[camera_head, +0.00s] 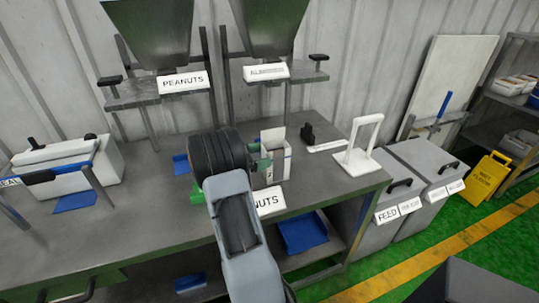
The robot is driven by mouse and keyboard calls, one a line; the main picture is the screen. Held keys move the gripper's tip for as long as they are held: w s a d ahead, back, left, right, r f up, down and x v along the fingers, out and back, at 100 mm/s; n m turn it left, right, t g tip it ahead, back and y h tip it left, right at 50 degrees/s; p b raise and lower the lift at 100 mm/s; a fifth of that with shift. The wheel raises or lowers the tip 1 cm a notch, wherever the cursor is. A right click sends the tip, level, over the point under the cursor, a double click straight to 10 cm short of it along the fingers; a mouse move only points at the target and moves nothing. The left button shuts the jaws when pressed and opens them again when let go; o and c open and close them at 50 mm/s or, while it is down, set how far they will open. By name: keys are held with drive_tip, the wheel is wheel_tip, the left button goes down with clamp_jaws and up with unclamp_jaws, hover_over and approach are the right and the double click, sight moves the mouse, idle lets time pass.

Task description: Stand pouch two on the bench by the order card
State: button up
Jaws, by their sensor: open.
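A pale upright packet (273,141), which looks like a pouch, stands on the bench (130,225) right of the black ribbed cylinder. I cannot read a number on it. My gripper (262,167) is open beside it, with green and dark parts against its left side. My own arm and the ribbed cylinder hide much of the gripper, so I cannot tell whether the fingers touch or straddle the packet. A small black upright item (308,134) stands to the right, with a flat white strip (325,147) in front. I cannot tell which is the order card.
A white frame stand (361,150) is near the bench's right end. Two hoppers hang above, one labelled PEANUTS (183,82). A white sealing machine (68,165) sits at left. Grey bins (365,215) and a yellow wet-floor sign (488,178) stand right.

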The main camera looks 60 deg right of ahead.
drive_tip(key=v, duration=0.8)
drive_tip(key=s+a+m+t+y, duration=0.3)
drive_tip(key=a+t+y, duration=0.1)
drive_tip(key=a, duration=0.7)
drive_tip(key=s+a+m+t+y, duration=0.3)
drive_tip(key=a+m+t+y, duration=0.1)
drive_tip(key=a, duration=0.7)
drive_tip(key=s+a+m+t+y, duration=0.3)
drive_tip(key=a+t+y, duration=0.3)
drive_tip(key=a, duration=0.5)
drive_tip(key=shift+s+a+r+m+y+b, duration=0.2)
drive_tip(key=shift+r+m+y+b, duration=0.1)
drive_tip(key=shift+m+y, duration=0.1)
